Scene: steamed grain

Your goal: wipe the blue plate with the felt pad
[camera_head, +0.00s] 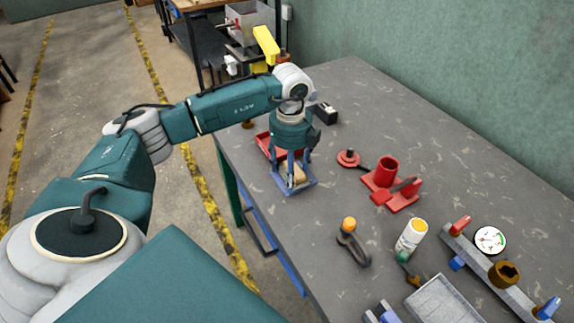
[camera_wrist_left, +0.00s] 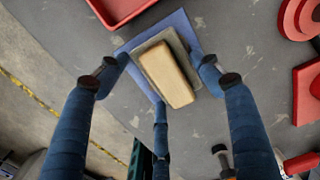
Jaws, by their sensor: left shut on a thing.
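The blue plate (camera_head: 306,186) lies flat on the grey table near its left edge; its blue border also shows in the wrist view (camera_wrist_left: 181,20). The felt pad, a tan block with a grey layer under it, is over the plate in the wrist view (camera_wrist_left: 168,74) and shows partly between the fingers in the head view (camera_head: 296,177). My left gripper (camera_head: 292,172) points down with its blue fingers around the pad and is shut on it. The fingers hide parts of the plate. Whether the felt touches the plate is hard to tell. My right gripper is not in view.
A red tray (camera_head: 264,146) lies just behind the plate. To the right are a red holder with a cup (camera_head: 385,172), a clamp-like tool with an orange knob (camera_head: 349,228) and a white bottle (camera_head: 411,236). A black block (camera_head: 325,113) stands farther back. Bare table lies between.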

